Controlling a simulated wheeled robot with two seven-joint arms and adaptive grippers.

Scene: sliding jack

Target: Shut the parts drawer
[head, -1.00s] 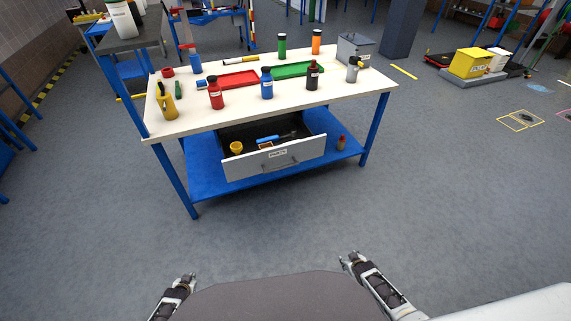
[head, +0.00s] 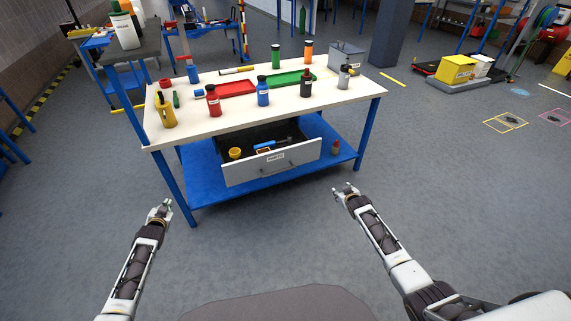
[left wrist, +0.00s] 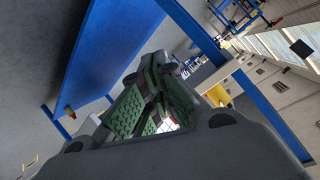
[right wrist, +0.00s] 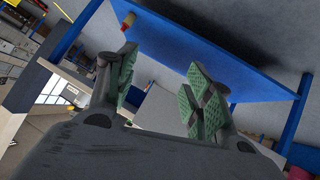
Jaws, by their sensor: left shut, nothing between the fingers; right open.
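The parts drawer (head: 272,164) hangs under the white-topped workbench and is pulled out towards me. Its white front carries a label and a grey handle (head: 279,170). Inside lie a yellow cup-like item (head: 235,153), a blue item (head: 265,145) and other small parts. My left gripper (head: 163,206) is shut and empty, in front of the bench's near left leg and left of the drawer. My right gripper (head: 344,188) is open and empty, in front and to the right of the drawer. Neither touches it. In the wrist views the left fingers (left wrist: 150,105) are together and the right fingers (right wrist: 160,90) apart.
The bench top (head: 240,112) holds several bottles, red and green trays and a grey box (head: 347,57). Its blue lower shelf (head: 205,180) lies below the drawer, with a small red-topped bottle (head: 336,147) on it. The floor before the drawer is clear.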

